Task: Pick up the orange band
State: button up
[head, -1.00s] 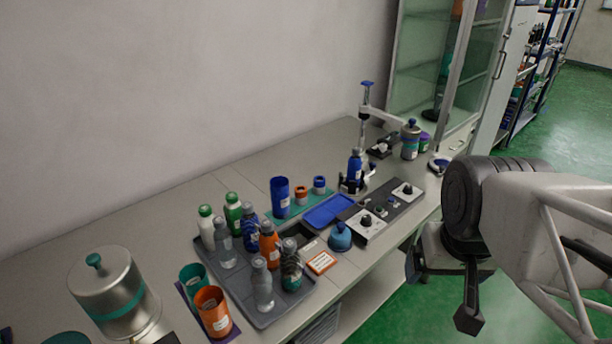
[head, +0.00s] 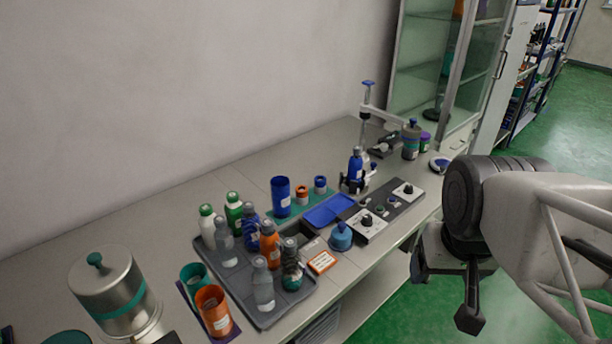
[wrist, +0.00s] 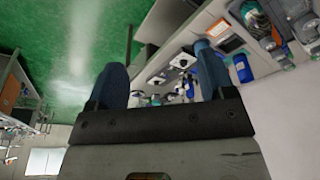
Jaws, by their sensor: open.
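The orange band (head: 302,193) is a small short ring with a pale label. It sits on a teal mat (head: 290,217) between a tall blue cup (head: 280,196) and a small blue band (head: 320,184) in the head view. My gripper (head: 445,296) hangs to the right, beyond the bench's front edge, over the green floor and well apart from the band. In the wrist view its two fingers (wrist: 163,78) are spread with nothing held between them. I cannot make out the orange band in the wrist view.
A grey tray (head: 262,318) with several bottles stands left of the mat. A blue tray (head: 330,210), a control panel (head: 372,222) and a blue-capped jar (head: 341,237) stand in front and to the right. A press stand (head: 367,120) with a blue bottle rises behind. The bench behind the mat is clear.

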jog(key=shift+w, duration=0.1)
jog(key=w+a+n, duration=0.3)
jog(key=w+n, duration=0.1)
jog(key=w, duration=0.6)
jog(key=w+a+n+g, duration=0.1)
jog(key=w+a+n, duration=0.25)
jog(key=w, duration=0.75)
jog(key=w+a+n, duration=0.3)
jog(key=w+n, duration=0.1)
jog(key=w, duration=0.6)
jog(key=w+a+f+n, duration=0.3)
jog(key=w+a+f, duration=0.2)
jog(key=w+f, duration=0.1)
jog(key=w+a+f+n+g, duration=0.1)
jog(key=w+a+f+n, duration=0.2)
jog(key=w+a+f, duration=0.3)
jog(key=w+a+f+n, duration=0.3)
jog(key=w+a+f, duration=0.2)
jog(key=w, duration=0.5)
jog(key=shift+w+a+f+n+g, duration=0.15)
jog(key=shift+w+f, duration=0.05)
jog(key=shift+f, duration=0.25)
jog(key=shift+w+a+f+n+g, duration=0.1)
jog(key=shift+w+a+f+g, duration=0.05)
jog(key=shift+f, duration=0.25)
jog(key=shift+w+a+f, duration=0.1)
jog(key=shift+a+f, duration=0.05)
jog(key=shift+f, duration=0.05)
jog(key=shift+f, duration=0.15)
jog(key=shift+f, duration=1.15)
